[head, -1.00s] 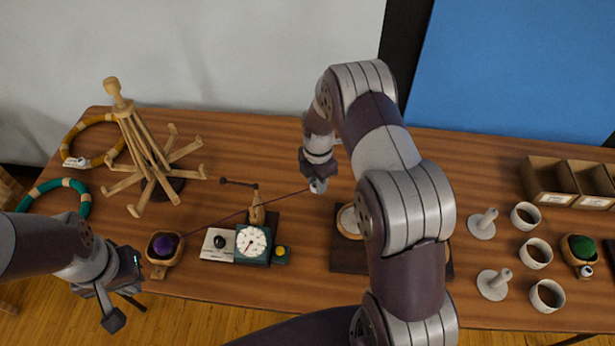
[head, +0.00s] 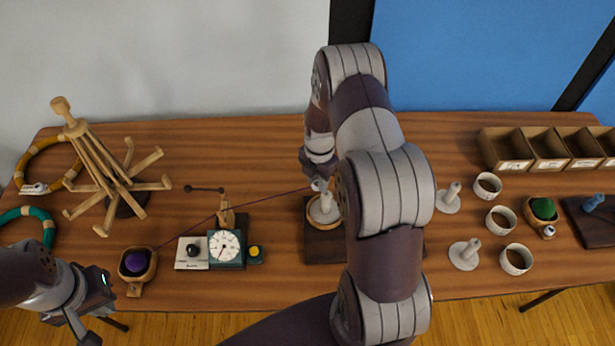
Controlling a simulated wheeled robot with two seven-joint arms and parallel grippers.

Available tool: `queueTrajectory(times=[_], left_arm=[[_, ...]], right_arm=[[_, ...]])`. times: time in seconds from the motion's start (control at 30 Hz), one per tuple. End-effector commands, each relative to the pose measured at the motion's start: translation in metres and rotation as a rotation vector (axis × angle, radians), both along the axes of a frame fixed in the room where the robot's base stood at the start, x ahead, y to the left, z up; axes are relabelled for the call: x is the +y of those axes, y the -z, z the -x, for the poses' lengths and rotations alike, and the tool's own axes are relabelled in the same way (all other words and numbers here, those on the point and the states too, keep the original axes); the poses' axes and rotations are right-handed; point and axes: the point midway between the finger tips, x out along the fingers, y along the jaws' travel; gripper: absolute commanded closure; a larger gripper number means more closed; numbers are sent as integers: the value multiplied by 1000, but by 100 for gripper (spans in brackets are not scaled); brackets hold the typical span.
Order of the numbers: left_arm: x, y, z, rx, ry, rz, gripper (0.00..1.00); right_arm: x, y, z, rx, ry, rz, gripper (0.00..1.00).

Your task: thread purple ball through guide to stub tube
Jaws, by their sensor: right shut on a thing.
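The purple ball (head: 135,262) sits in a wooden bowl (head: 150,272) at the front left. Its thin purple thread (head: 265,199) runs up to the wooden guide (head: 226,215), bends slightly there and continues right. Whether it passes through the guide's eye is too small to tell. My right gripper (head: 317,185) is shut on the thread's end, just above and behind the white stub tube (head: 324,207). The tube stands upright on a round disc on a dark base (head: 322,250). My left gripper (head: 92,325) looks open and empty, below the bowl's left; its tips are partly cut off.
A meter with a white dial (head: 225,245) and a yellow button (head: 255,252) stand by the guide. A wooden skein winder (head: 95,165) stands at left. White cones, rings (head: 515,259) and a green ball (head: 543,208) are at right. My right arm hides part of the dark base.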

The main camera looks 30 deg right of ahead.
Motion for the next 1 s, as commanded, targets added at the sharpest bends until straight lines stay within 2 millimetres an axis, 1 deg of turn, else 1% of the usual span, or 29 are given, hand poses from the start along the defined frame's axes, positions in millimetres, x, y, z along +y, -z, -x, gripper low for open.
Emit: queueTrajectory(times=[0.27, 0.4, 0.53, 0.7, 0.97, 1.0], left_arm=[[0, 0, 0, 0, 0, 0, 100], [0, 10, 0, 0, 0, 0, 100], [0, 15, 0, 0, 0, 0, 100], [0, 16, 0, 0, 0, 0, 100], [0, 16, 0, 0, 0, 0, 100], [0, 16, 0, 0, 0, 0, 100]], right_arm=[[-22, 1, 15, 0, 2, 0, 99], [-22, 16, 15, 0, 0, 0, 99], [-22, 23, 15, 1, 0, -1, 99], [-22, 26, 15, 1, 0, -1, 99], [-22, 26, 15, 0, 0, 0, 99], [-22, 26, 15, 0, 0, 0, 59]])
